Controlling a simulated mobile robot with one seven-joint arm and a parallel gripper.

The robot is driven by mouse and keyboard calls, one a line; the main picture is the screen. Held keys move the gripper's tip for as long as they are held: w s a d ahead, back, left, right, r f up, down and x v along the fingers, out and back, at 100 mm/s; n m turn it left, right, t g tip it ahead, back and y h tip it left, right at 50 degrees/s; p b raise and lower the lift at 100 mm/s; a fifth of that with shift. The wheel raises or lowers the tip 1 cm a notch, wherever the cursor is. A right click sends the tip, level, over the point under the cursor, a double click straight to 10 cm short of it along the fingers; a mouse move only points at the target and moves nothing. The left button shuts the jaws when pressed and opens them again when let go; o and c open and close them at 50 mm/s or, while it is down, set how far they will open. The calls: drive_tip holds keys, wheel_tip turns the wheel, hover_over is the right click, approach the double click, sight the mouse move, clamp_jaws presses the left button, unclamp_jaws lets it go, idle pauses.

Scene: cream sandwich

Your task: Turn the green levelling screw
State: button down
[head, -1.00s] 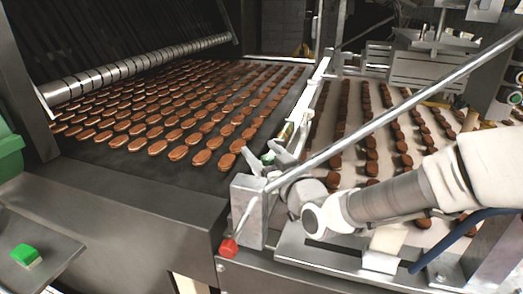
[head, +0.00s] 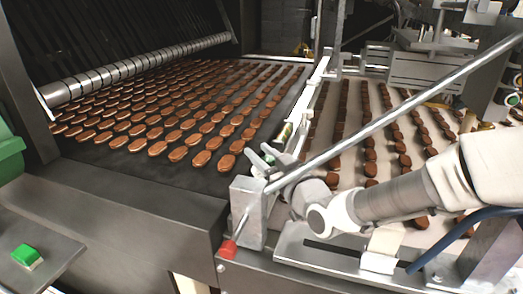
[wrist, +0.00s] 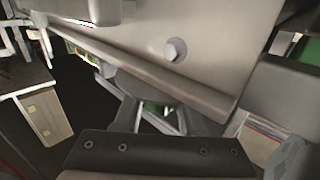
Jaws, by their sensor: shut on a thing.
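My gripper (head: 266,155) is at the far side of the metal end post of the guide rail, beside the dark conveyor. In the wrist view, its fingers (wrist: 155,108) reach under a grey plate and are shut on a small green part (wrist: 150,108), which looks like the green levelling screw. Only a little green shows between the fingers; the plate and fingers hide the rest. In the head view I cannot make out the screw at the fingertips.
A red-tipped lever (head: 228,249) hangs at the post (head: 247,205). A long diagonal bar (head: 400,105) passes above my wrist. Rows of brown biscuits (head: 200,159) lie on the left conveyor, with more on the right belt. A green button (head: 27,256) is at lower left. In the wrist view, a bolt (wrist: 174,50) sticks out of the plate.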

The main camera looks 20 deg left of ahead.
drive_tip(key=shift+s+d+f+n+g+h+p, duration=0.1)
drive_tip(key=shift+s+n+g+h+p, duration=0.45)
drive_tip(key=shift+n+g+p, duration=2.05)
drive_tip(key=shift+s+d+n+g+h+p, duration=0.1)
drive_tip(key=shift+s+n+g+h+p, duration=0.55)
drive_tip(key=shift+n+g, duration=3.5)
drive_tip(key=shift+s+f+n+g+h+p, duration=0.15)
drive_tip(key=shift+s+n+g+p, duration=1.2)
drive_tip(key=shift+g, duration=3.8)
drive_tip(key=shift+w+r+n+h+p, duration=0.1)
drive_tip(key=shift+w+n+h+p, duration=0.2)
drive_tip(key=shift+w+p, duration=0.3)
drive_tip(key=shift+c, duration=2.4)
unclamp_jaws()
drive_tip(key=shift+s, duration=0.1)
drive_tip(key=shift+r, duration=0.1)
drive_tip(key=v, duration=1.2)
